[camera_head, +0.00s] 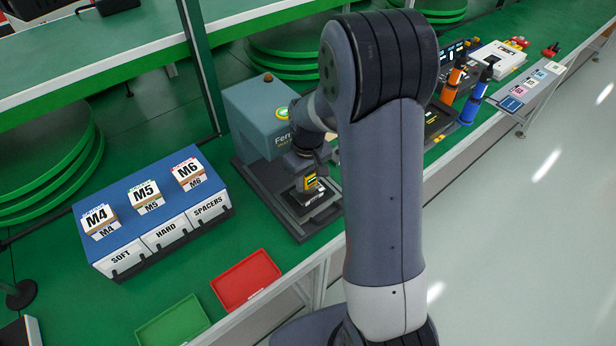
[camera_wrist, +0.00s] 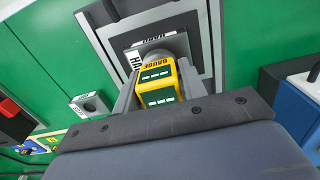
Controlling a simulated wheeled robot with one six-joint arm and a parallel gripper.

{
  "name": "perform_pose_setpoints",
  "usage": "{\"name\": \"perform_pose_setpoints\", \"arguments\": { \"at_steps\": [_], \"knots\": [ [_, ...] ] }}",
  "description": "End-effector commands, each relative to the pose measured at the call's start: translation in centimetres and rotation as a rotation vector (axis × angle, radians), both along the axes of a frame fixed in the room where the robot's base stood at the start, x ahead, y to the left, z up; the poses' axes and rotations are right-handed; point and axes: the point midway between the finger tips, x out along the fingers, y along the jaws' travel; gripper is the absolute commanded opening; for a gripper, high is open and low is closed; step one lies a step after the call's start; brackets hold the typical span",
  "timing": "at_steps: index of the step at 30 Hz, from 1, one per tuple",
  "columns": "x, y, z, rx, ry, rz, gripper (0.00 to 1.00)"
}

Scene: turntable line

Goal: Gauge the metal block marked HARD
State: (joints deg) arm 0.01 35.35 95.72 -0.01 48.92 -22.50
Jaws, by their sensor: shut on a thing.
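My gripper (camera_head: 308,176) is shut on a yellow gauge (camera_head: 310,183), with a finger on either side of it. In the wrist view the gauge (camera_wrist: 158,82) shows the word GAUGE and several pale display bars. A grey metal block (camera_wrist: 152,48) with white HARD labels sits on the dark square plate of a bench machine, just past the gauge's grey round end. The gauge end overlaps the block in view; I cannot tell whether they touch. The grey-green machine (camera_head: 262,112) stands behind the gripper in the head view, with its plate (camera_head: 296,214) below.
A blue-topped bin (camera_head: 150,207) labelled SOFT, HARD and SPACERS stands at left, with M4, M5 and M6 cards. A red tray (camera_head: 246,280) and a green tray (camera_head: 172,321) lie near the front edge.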

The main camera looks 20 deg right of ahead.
Motion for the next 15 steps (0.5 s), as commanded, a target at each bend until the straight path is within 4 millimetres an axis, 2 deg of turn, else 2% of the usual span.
{"name": "perform_pose_setpoints", "arguments": {
  "at_steps": [15],
  "knots": [
    [0.02,0.00,-0.60,0.000,-0.001,0.000,0.10]
  ]
}}
